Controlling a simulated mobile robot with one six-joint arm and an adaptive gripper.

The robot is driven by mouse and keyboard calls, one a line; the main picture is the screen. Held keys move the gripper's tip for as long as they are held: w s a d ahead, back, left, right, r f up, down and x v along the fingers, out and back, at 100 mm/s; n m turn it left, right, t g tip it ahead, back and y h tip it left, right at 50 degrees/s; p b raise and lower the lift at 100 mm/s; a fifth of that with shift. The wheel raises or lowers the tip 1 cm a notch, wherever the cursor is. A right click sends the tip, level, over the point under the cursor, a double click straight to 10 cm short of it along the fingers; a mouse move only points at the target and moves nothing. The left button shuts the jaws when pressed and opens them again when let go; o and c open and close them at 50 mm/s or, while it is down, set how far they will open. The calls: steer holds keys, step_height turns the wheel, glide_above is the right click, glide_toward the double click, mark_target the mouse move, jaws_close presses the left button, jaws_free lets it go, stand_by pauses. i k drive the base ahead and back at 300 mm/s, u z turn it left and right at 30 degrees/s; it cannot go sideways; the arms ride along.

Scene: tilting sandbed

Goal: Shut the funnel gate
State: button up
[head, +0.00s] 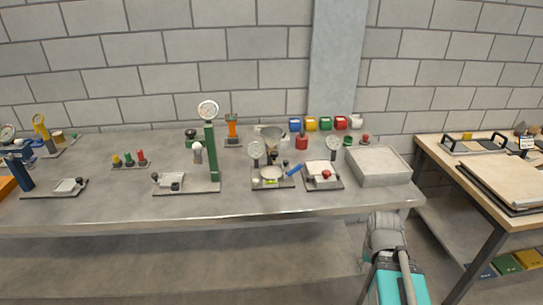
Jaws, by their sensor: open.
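A grey metal funnel (269,133) stands on a base plate (287,184) in the middle of the bench. A small pale dish (270,172) sits below it, with a yellow patch at its front. A blue bar (293,170) slants at the right side of this stand. It may be the gate's handle, but the gate is too small to make out, and I cannot tell whether it is open or shut. Part of my arm shows at the bottom right, in front of the bench. My gripper is not visible.
A board with a red knob (326,174) is close on the right. A grey tray (378,167) fills the bench's right end. The bench's front strip (240,204) is clear.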

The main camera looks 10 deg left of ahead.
mark_target(273, 153)
steer(key=u, duration=0.05)
steer(key=k, duration=0.9)
steer(key=u, duration=0.55)
steer(key=i, duration=1.05)
